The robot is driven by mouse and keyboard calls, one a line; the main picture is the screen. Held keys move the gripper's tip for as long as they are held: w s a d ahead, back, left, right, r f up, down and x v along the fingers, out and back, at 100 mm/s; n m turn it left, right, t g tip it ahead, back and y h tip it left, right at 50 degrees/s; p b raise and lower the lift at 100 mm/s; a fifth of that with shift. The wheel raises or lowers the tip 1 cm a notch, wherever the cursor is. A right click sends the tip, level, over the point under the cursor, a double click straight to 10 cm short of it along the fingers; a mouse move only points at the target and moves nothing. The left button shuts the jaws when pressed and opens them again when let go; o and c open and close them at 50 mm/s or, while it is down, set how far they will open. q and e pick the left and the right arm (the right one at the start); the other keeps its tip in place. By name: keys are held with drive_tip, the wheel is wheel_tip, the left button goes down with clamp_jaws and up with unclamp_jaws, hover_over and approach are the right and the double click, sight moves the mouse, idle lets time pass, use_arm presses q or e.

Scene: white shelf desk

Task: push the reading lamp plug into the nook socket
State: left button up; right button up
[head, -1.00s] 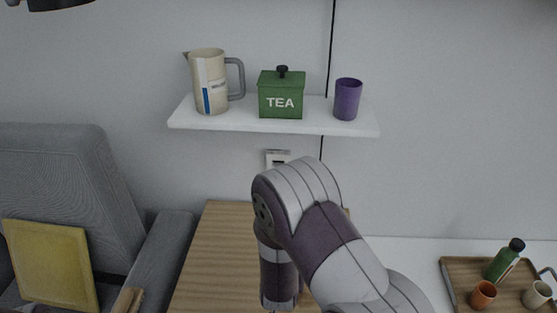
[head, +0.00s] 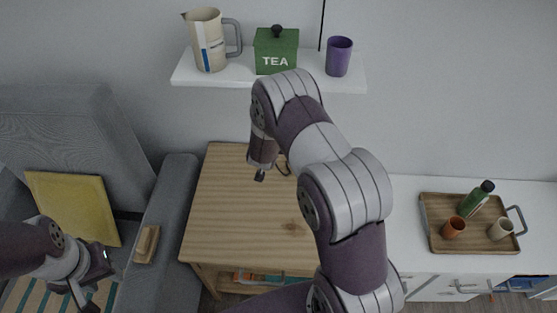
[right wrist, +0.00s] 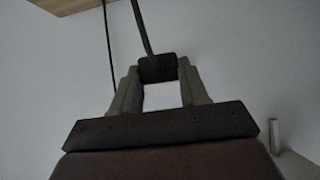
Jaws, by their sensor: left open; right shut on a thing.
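My right gripper (head: 260,174) is low over the wooden table, pointing down, in the head view. In the right wrist view its fingertips (right wrist: 158,78) are shut on a small dark block, the plug (right wrist: 157,68), with a cord (right wrist: 142,28) running up from it. In the head view the plug is too small to make out clearly, and a dark cord loop (head: 283,166) shows beside the hand. The nook socket is not visible now; my right arm covers the wall below the shelf. My left gripper (head: 96,286) is open and empty at the lower left. No lamp is in view.
A white wall shelf (head: 225,78) holds a pitcher (head: 208,42), a green TEA tin (head: 276,52) and a purple cup (head: 339,57). A grey armchair (head: 170,205) stands left of the wooden table (head: 225,215). A tray (head: 432,222) sits on the white desk at right.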

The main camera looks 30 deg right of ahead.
drive_tip(key=shift+w+r+t, duration=0.1)
drive_tip(key=shift+t, duration=0.2)
drive_tip(key=w+d, duration=0.2)
drive_tip(key=w, duration=0.1)
drive_tip(key=w+d, duration=0.1)
drive_tip(key=w, duration=0.1)
drive_tip(key=shift+b, duration=0.35)
drive_tip(key=shift+p, duration=0.3)
idle(1.4)
drive_tip(key=shift+w, duration=0.1)
drive_tip(key=shift+w+d, duration=0.25)
drive_tip(key=shift+w, duration=0.05)
drive_tip(key=shift+w+d, duration=0.6)
drive_tip(key=shift+w, duration=0.35)
drive_tip(key=o, duration=1.3)
drive_tip(key=shift+c, duration=0.2)
